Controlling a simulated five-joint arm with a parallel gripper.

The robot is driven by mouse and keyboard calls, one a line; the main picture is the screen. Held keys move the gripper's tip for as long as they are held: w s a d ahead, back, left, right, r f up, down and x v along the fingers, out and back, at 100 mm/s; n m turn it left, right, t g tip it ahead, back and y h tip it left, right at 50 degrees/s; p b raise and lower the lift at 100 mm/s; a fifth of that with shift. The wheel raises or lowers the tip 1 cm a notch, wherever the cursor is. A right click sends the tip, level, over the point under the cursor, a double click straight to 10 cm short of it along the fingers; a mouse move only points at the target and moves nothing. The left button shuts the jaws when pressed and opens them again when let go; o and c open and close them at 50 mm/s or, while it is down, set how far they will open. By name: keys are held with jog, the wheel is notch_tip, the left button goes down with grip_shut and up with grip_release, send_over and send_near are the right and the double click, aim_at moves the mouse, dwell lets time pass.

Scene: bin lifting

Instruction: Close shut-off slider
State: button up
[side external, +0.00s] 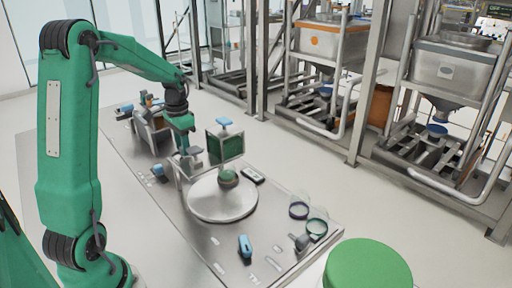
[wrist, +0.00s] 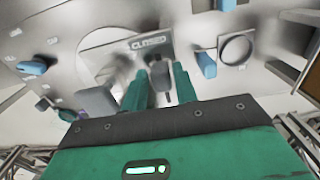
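In the wrist view, a metal plate with the word CLOSED (wrist: 151,43) lies ahead of my gripper (wrist: 160,76). Its two green fingers are apart. A small grey upright piece (wrist: 160,82), perhaps the slider's handle, shows between or just beyond them; contact is not clear. A larger dark grey block (wrist: 97,101) is just left of the left finger. In the side external view, my gripper (side external: 185,150) points down at the far part of the metal platform, beside a frame with a dark green panel (side external: 225,147). The slider cannot be made out there.
A round metal disc (side external: 222,200) lies on the platform (side external: 205,238). A green drum top (side external: 367,268) is in front. Hoppers (side external: 328,40) in metal frames stand behind.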

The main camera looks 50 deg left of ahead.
jog(key=shift+o, duration=1.2)
jog(key=shift+w, duration=0.1)
jog(key=shift+r, duration=3.9)
jog(key=shift+d, duration=0.1)
jog(key=shift+d+r, duration=0.2)
jog(key=shift+d, duration=0.1)
jog(key=s+d+r+t, duration=0.1)
jog(key=s+d+r, duration=0.1)
jog(key=d, duration=0.5)
jog(key=s+d+r+t, duration=0.1)
jog(key=s+d+r, duration=0.1)
jog(key=d, duration=0.4)
jog(key=s+d+f+t, duration=0.2)
jog(key=s+d+t, duration=0.1)
jog(key=s+d, duration=0.5)
jog(key=d, duration=0.3)
jog(key=shift+s+t, duration=0.3)
